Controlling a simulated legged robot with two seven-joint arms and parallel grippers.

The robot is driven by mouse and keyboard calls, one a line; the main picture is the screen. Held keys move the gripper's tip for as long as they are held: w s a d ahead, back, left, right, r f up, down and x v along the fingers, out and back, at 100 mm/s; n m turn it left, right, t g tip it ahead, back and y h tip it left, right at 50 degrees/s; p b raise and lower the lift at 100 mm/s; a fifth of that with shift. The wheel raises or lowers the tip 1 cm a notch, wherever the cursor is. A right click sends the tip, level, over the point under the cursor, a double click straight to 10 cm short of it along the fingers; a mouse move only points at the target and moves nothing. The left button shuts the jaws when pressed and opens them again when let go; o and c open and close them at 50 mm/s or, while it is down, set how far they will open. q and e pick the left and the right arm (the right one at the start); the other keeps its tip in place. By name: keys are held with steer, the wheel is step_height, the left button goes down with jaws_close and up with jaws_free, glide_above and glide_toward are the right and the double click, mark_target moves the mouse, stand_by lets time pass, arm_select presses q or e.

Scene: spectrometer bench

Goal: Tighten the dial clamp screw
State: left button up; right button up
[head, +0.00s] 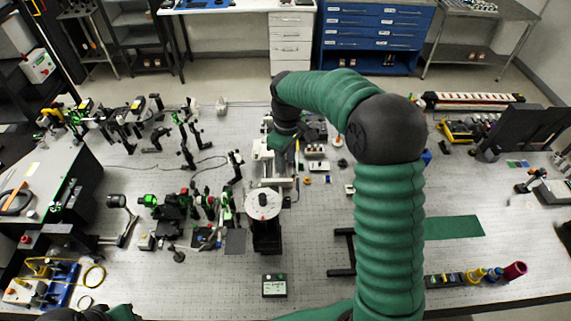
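A round white dial (263,203) with a small dark centre sits on top of a black stand near the middle of the bench. Its clamp screw is too small to make out. My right arm rises from the bottom and bends over to the left. Its gripper (279,145) points down behind the dial, beside a white upright instrument (262,165), apart from the dial in the picture. The fingertips are too small and partly hidden, so I cannot tell whether they are open. My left gripper is not in view; only a bit of the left arm shows at the bottom left edge.
Several optical mounts stand left of the dial. A small dark box (274,285) lies in front of it. A green mat (453,227) and coloured cylinders (515,270) lie right of my arm.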

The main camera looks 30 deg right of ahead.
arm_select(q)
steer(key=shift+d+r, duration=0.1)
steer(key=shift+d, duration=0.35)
arm_select(e)
steer(key=r, duration=0.2)
steer(key=d+r, duration=0.1)
steer(key=shift+r, duration=0.35)
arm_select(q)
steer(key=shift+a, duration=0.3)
arm_select(e)
steer(key=shift+a, duration=0.3)
